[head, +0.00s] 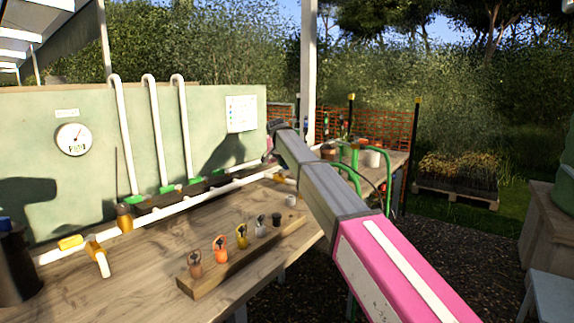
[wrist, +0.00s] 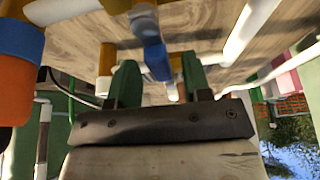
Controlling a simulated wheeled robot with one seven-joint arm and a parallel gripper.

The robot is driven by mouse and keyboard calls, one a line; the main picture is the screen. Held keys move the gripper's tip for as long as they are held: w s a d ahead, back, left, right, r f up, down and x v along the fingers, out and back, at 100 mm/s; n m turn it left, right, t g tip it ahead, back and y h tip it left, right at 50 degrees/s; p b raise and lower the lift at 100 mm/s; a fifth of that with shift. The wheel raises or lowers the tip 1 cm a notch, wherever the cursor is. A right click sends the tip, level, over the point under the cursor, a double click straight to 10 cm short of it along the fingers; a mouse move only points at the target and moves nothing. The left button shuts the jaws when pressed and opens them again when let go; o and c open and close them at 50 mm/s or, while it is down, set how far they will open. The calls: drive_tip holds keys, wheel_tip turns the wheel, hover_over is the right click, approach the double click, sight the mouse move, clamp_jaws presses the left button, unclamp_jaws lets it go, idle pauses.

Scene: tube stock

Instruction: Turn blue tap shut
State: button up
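The blue tap handle (wrist: 153,54) shows in the wrist view, hanging from a white and yellow-brown fitting on a pipe. My gripper (wrist: 158,80) has its two green fingers spread apart. The handle lies between them in the picture, nearer the left finger; I cannot tell whether it touches. In the head view my arm reaches from the lower right to the far part of the bench, and the arm hides the blue tap and most of my gripper (head: 270,139).
A wooden strip (head: 240,262) with several small fittings lies on the bench (head: 150,291). A yellow-handled tap (head: 97,257) sits on the white pipe at left. A blue and orange cylinder (wrist: 18,60) is close at the left of the wrist view.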

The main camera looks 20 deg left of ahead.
drive_tip(key=v, duration=1)
drive_tip(key=shift+r, duration=0.4)
drive_tip(key=shift+s, duration=0.15)
